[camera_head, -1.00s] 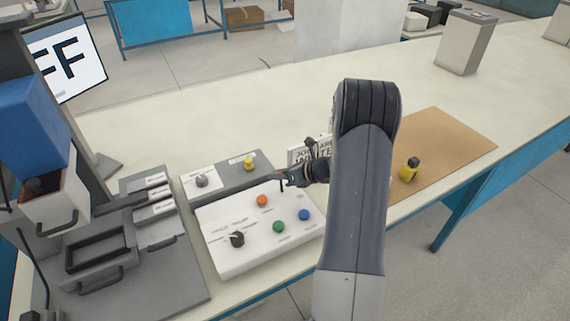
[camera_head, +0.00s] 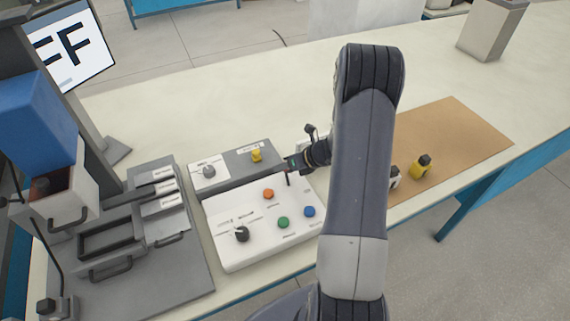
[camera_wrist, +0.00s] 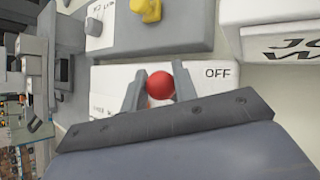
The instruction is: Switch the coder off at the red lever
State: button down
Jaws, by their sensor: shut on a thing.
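The red lever's round knob (camera_wrist: 159,84) sits between the two fingers of my gripper (camera_wrist: 158,90) in the wrist view, and the fingers are closed on it. A printed OFF label (camera_wrist: 217,72) is just right of the knob. In the head view my gripper (camera_head: 289,172) is at the far right corner of the white control panel (camera_head: 225,205); the red knob cannot be made out there. The coder's screen (camera_head: 72,55) at the upper left shows the letters FF, its left part hidden.
The panel carries orange (camera_head: 268,194), green (camera_head: 283,223) and blue (camera_head: 309,211) buttons and a black knob (camera_head: 242,234). A grey box with a yellow knob (camera_head: 256,156) stands behind. A yellow-black object (camera_head: 421,167) is on the brown mat (camera_head: 465,150).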

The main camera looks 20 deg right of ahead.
jog(key=c, duration=1.2)
grip_release()
jog(key=shift+o, duration=0.2)
jog(key=b+v, duration=0.1)
jog(key=v, duration=0.9)
jog(key=shift+s+d+r, duration=0.15)
jog(key=shift+s+r, duration=0.05)
jog(key=shift+r, duration=0.05)
jog(key=shift+w+f, duration=0.1)
jog(key=p+x, duration=0.1)
jog(key=x, duration=0.9)
jog(key=shift+w+f, duration=0.25)
jog(key=shift+f, duration=0.05)
jog(key=shift+s+r, duration=0.2)
jog(key=shift+s, duration=0.05)
jog(key=shift+w+f, duration=0.1)
